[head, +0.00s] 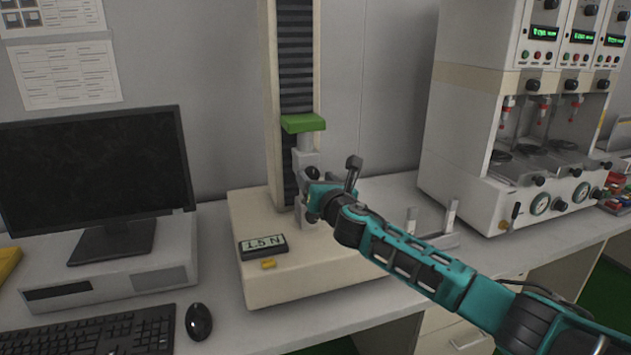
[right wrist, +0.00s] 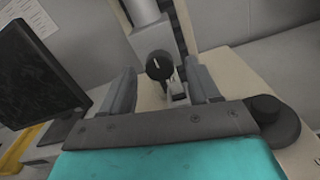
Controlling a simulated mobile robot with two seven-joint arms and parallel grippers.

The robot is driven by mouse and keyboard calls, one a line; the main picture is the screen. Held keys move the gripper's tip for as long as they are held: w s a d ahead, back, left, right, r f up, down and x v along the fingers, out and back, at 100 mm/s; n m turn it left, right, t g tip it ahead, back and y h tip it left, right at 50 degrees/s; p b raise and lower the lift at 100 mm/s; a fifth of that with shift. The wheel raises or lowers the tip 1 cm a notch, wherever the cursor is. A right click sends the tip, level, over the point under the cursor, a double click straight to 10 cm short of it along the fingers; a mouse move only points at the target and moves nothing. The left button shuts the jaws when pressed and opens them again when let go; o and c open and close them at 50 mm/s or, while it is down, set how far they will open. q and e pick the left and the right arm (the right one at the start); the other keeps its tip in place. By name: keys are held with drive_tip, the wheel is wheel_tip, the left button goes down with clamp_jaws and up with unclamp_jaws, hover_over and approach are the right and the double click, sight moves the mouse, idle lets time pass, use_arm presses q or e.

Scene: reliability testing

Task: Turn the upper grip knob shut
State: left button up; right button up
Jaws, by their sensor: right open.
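The tall testing machine (head: 268,95) stands on the bench, with a green crosshead (head: 303,123) on its column. The grey upper grip (head: 305,158) hangs below the crosshead. Its black round upper grip knob (head: 312,173) faces me. In the right wrist view the knob (right wrist: 158,65) shows a pale line on its face. My right gripper (head: 312,197) is at the grips, just below and in front of the knob. In the right wrist view its open fingers (right wrist: 160,75) stand on either side of the knob, with gaps visible. The lower grip is partly hidden by my gripper. My left gripper is out of view.
A display reading 1.5 N (head: 263,247) sits on the machine's base. A monitor (head: 95,170), keyboard (head: 110,335) and mouse (head: 198,321) are on the left. A grey fixture with upright posts (head: 430,235) stands right of the base, and a white multi-station instrument (head: 470,130) stands farther right.

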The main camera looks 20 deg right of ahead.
drive_tip(key=shift+w, duration=0.5)
drive_tip(key=shift+c, duration=0.2)
drive_tip(key=c, duration=1)
